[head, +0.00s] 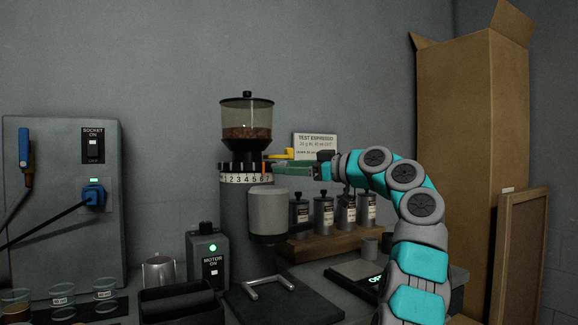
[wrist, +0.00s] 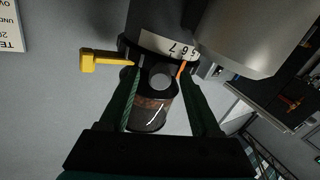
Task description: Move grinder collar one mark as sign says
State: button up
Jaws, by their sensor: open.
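The grinder collar (head: 240,168) is a dark ring below the bean hopper (head: 247,118), above a white scale (head: 245,179) numbered 1 to 7. An orange mark (head: 264,169) stands near the scale's 6 and 7; exact alignment is unclear. A yellow lever (head: 281,154) sticks out right of the collar; it also shows in the wrist view (wrist: 95,56). My gripper (head: 284,170) is open at the collar's right side. In the wrist view its green fingers (wrist: 161,72) flank a round grey knob; contact is unclear. The sign (head: 315,142) reads "TEST ESPRESSO"; its lower lines are small and partly hidden.
Several labelled canisters (head: 324,212) stand on a wooden shelf behind my arm. A motor switch box (head: 208,259) with a green light is left of the grinder. A socket panel (head: 63,200) stands farther left. Glasses and a metal jug (head: 158,272) occupy the front left. Tall cardboard (head: 472,150) stands right.

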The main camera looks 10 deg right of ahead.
jog(key=shift+w+a, duration=0.1)
jog(key=shift+w, duration=0.05)
grip_shut()
dwell(0.4)
dwell(1.0)
